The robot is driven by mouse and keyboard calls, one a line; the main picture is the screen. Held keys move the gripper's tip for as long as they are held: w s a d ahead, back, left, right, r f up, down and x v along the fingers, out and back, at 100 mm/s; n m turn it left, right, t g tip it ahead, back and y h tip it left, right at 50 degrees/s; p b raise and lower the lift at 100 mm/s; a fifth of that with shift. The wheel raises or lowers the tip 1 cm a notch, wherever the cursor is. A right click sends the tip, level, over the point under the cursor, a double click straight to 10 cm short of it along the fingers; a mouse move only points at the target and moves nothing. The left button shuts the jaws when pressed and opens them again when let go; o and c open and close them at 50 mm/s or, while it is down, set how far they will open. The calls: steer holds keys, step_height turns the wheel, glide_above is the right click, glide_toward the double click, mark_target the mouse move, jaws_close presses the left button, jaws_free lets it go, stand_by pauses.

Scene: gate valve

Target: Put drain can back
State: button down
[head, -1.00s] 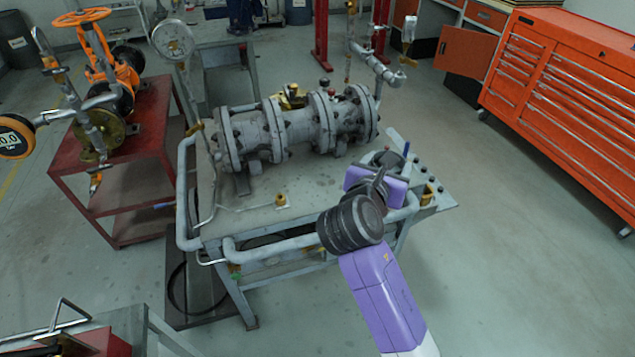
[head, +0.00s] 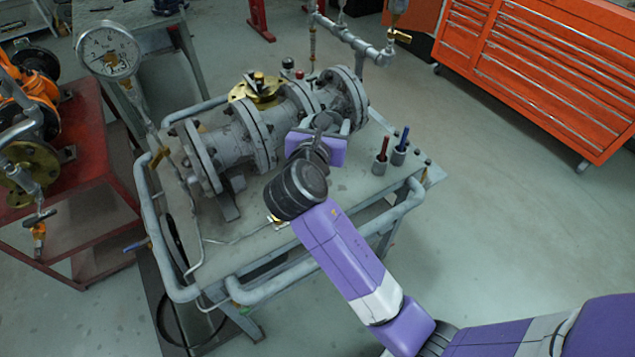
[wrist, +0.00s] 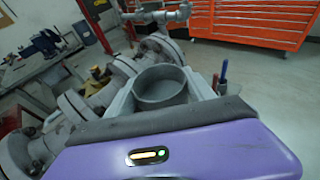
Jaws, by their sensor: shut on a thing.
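The drain can (wrist: 161,86) is a grey, open-topped round can. In the wrist view it stands between the two grey fingers of my gripper (wrist: 163,98), which is shut on it. The can's mouth faces up and its lower part is hidden by the gripper body. In the head view my gripper (head: 328,124) is in front of the right end of the flanged grey valve assembly (head: 262,135), above the bench top (head: 345,190). The can is mostly hidden there, and I cannot tell its exact height above the bench.
Two small grey holders with a red tool (head: 382,160) and a blue tool (head: 400,148) stand at the bench's right end. A grey pipe rail (head: 330,262) runs along the front edge. A pressure gauge (head: 107,52) rises at the left. Floor right of the bench is clear.

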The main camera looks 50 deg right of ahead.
step_height(320, 180, down, 18)
steer(key=shift+f+b, duration=0.1)
steer(key=shift+b, duration=0.65)
steer(key=shift+f, duration=0.15)
steer(key=shift+c, duration=1.8)
jaws_free()
